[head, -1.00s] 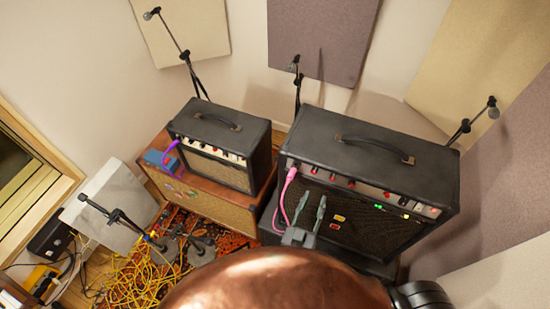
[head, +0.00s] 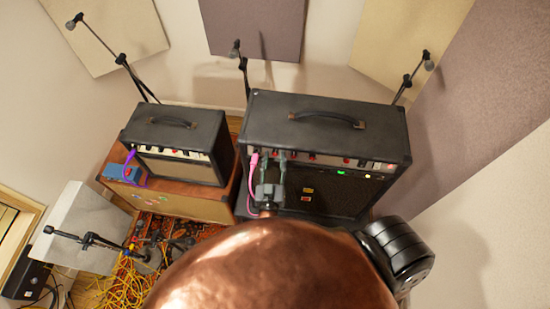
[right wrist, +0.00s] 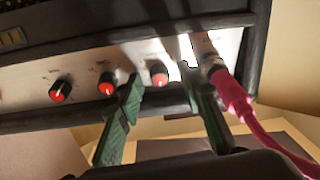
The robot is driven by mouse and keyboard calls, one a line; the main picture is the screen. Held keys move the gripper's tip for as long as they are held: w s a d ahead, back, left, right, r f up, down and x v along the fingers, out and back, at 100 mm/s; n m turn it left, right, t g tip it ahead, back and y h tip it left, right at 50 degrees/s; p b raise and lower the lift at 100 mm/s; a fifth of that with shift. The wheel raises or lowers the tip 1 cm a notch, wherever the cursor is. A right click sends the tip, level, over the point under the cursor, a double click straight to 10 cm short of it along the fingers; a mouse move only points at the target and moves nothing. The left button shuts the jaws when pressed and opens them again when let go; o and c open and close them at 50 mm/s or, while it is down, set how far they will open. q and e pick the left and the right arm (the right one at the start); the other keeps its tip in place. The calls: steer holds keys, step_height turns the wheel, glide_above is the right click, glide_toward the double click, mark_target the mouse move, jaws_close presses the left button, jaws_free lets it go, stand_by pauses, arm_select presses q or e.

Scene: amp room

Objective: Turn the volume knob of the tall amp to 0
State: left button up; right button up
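The larger black amp (head: 330,120) stands at the centre right of the head view. Its pale panel has several red-capped knobs and a pink cable plug at its left end. My right gripper (head: 272,158) is open in front of this panel, near the pink plug. In the right wrist view, the gripper's green fingers (right wrist: 162,76) are apart, with one red-capped knob (right wrist: 158,74) showing between their tips. I cannot tell whether either finger touches it. The knob's label is too blurred to read. My left gripper is not in view.
The pink plug (right wrist: 217,76) sits close beside the right finger in the right wrist view. A smaller black amp (head: 176,128) stands on a brown cabinet (head: 205,208) at left, with a blue box (head: 122,174).

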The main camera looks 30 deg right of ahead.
jaws_close()
stand_by(0.5)
steer(key=shift+f+n+b, duration=0.1)
steer(key=shift+n+b, duration=0.4)
steer(key=shift+n, duration=0.2)
steer(key=shift+s+d+n+y+b, duration=0.1)
steer(key=shift+n+y+b, duration=0.4)
steer(key=shift+n, duration=1.5)
steer(key=shift+d+r+n+y, duration=0.15)
steer(key=shift+n+y, duration=0.35)
steer(key=shift+n, duration=0.7)
